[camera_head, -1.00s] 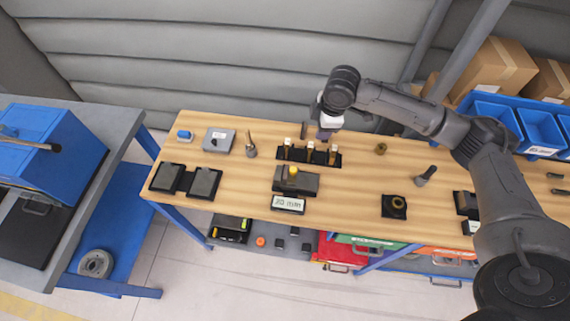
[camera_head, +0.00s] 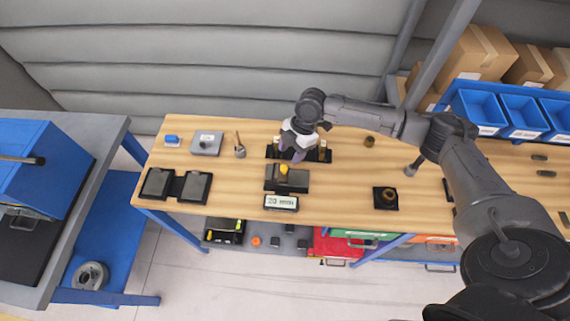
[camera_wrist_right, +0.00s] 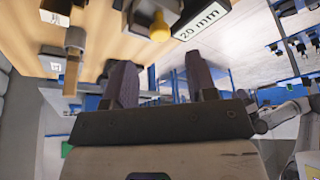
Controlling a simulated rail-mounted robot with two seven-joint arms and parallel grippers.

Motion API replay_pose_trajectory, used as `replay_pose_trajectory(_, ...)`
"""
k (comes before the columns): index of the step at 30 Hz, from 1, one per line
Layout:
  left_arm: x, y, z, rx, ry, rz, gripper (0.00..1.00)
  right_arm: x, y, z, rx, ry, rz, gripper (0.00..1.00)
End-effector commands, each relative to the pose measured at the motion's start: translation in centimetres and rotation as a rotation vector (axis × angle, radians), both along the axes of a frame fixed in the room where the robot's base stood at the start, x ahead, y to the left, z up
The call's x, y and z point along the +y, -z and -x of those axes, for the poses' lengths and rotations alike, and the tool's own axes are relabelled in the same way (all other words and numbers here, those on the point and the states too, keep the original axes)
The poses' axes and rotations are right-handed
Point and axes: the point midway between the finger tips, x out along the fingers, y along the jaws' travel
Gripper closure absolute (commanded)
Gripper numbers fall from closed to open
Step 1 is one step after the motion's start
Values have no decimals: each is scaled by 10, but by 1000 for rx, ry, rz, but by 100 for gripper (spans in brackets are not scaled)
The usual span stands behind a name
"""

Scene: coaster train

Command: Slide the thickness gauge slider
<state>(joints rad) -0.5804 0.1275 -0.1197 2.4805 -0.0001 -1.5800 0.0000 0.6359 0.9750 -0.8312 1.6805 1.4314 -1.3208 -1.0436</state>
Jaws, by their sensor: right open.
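The thickness gauge (camera_head: 298,184) is a dark block on the wooden bench with a yellow knob (camera_head: 283,169) on top. Its front display (camera_head: 281,202) reads 20 mm. In the wrist view the yellow knob (camera_wrist_right: 160,26) and the 20 mm display (camera_wrist_right: 200,20) show beyond the fingers. My right gripper (camera_head: 290,156) is just behind the gauge, above the dark rack. My left gripper is not in view.
The dark rack (camera_head: 340,156) with upright pieces stands behind the gauge, partly hidden by my gripper. Two dark pads (camera_head: 177,185) lie left. A dark square base (camera_head: 386,207) sits right. The bench (camera_head: 340,190) between gauge and base is clear.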

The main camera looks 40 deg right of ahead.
Motion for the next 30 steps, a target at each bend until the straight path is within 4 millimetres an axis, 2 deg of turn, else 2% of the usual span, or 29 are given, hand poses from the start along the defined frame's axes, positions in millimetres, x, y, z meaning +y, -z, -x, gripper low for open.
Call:
replay_pose_trajectory(6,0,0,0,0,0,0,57,14,34,0,3,1,0,48)
replay_pose_trajectory(12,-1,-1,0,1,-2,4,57,21,51,-1,1,2,0,48)
replay_pose_trajectory(26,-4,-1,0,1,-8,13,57,24,59,-1,0,1,1,48)
replay_pose_trajectory(30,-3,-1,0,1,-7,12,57,24,59,-1,0,1,1,59)
